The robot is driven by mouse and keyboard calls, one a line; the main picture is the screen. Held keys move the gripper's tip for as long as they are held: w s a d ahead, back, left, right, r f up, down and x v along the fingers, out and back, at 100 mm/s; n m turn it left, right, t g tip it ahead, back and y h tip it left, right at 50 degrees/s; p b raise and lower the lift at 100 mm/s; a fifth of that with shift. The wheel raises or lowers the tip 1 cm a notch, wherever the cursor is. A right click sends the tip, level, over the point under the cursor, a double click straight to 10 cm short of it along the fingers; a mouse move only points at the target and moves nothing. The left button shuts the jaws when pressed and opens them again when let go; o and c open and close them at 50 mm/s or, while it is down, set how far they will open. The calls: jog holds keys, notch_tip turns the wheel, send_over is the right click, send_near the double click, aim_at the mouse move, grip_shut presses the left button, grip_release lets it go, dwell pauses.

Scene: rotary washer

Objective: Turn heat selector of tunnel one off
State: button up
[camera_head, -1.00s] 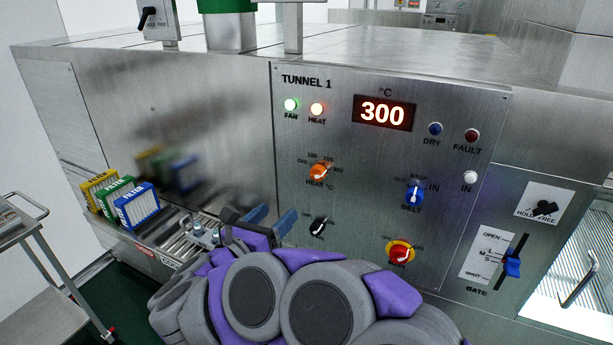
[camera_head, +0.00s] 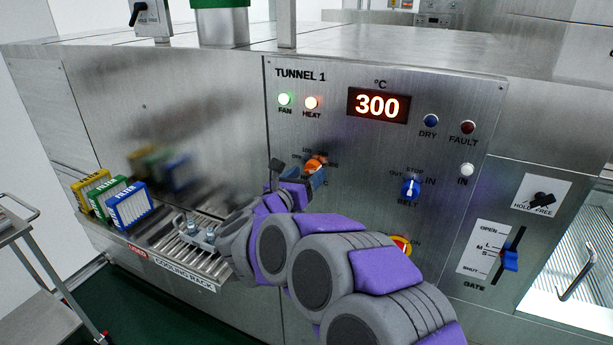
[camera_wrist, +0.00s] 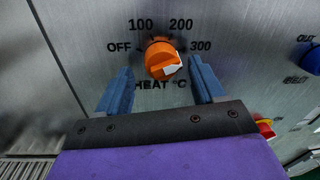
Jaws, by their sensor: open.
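The orange heat selector (camera_wrist: 160,58) is on the steel panel, with OFF at its left, 100 and 200 above and 300 at its right. Its white pointer mark faces right, toward the 300 side. In the head view the selector (camera_head: 315,163) is partly hidden by my gripper (camera_head: 300,177). In the wrist view my gripper (camera_wrist: 162,88) is open, with one blue finger on each side of the selector and slightly below it. Gaps show between the knob and both fingers.
The blue belt knob (camera_head: 410,188) is to the right. The red and yellow knob (camera_head: 401,244) is lower right, partly behind my arm. The gate lever (camera_head: 511,260) is farther right. Filters (camera_head: 128,205) and the cooling rack (camera_head: 185,250) are at the left.

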jog(key=shift+w+d, duration=0.2)
jog(key=shift+w, duration=0.25)
jog(key=shift+d+r, duration=0.1)
jog(key=c, duration=1)
